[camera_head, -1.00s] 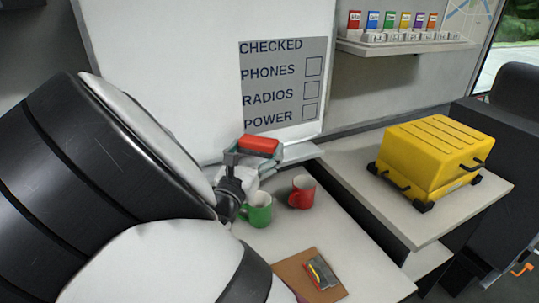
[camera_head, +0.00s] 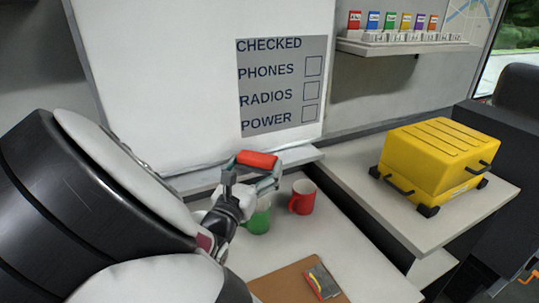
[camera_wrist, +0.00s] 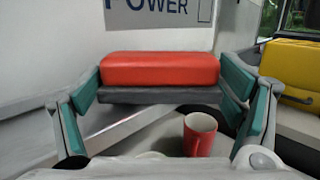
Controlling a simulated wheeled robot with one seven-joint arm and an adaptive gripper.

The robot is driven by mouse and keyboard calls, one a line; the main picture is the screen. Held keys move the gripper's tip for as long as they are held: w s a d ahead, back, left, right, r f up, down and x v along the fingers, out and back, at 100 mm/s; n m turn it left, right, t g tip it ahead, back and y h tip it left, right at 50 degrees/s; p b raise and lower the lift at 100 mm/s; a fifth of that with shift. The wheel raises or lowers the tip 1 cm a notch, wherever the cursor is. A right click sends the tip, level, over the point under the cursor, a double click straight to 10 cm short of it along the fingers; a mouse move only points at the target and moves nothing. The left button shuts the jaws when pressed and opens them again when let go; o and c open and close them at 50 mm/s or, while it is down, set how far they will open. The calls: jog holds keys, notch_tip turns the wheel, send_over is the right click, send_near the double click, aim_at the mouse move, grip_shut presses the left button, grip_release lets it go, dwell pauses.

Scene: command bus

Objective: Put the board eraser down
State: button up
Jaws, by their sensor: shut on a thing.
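The board eraser (camera_head: 257,159) has a red top and a dark grey underside. My gripper (camera_head: 254,172) is shut on it and holds it up in front of the lower part of the whiteboard (camera_head: 180,80). In the wrist view the eraser (camera_wrist: 160,70) lies level between the two teal finger pads, one at each end. In the head view it appears near the white ledge (camera_head: 295,155) below the whiteboard. I cannot tell whether it touches the ledge.
A green mug (camera_head: 258,220) and a red mug (camera_head: 302,197) stand on the desk below the gripper. A brown clipboard (camera_head: 285,283) lies nearer. A yellow case (camera_head: 435,160) stands on the right counter. A shelf (camera_head: 400,48) holds several coloured tags.

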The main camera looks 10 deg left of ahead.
jog(key=shift+f, duration=0.35)
jog(key=o, duration=1)
jog(key=shift+o, duration=0.4)
jog(key=shift+s+f, duration=0.1)
jog(key=shift+f, duration=0.05)
jog(key=shift+s+a+r, duration=0.1)
jog(key=shift+s+r, duration=0.05)
jog(key=shift+r, duration=0.35)
jog(key=v, duration=1.1)
jog(key=shift+s+r+p, duration=0.25)
jog(key=shift+p, duration=0.1)
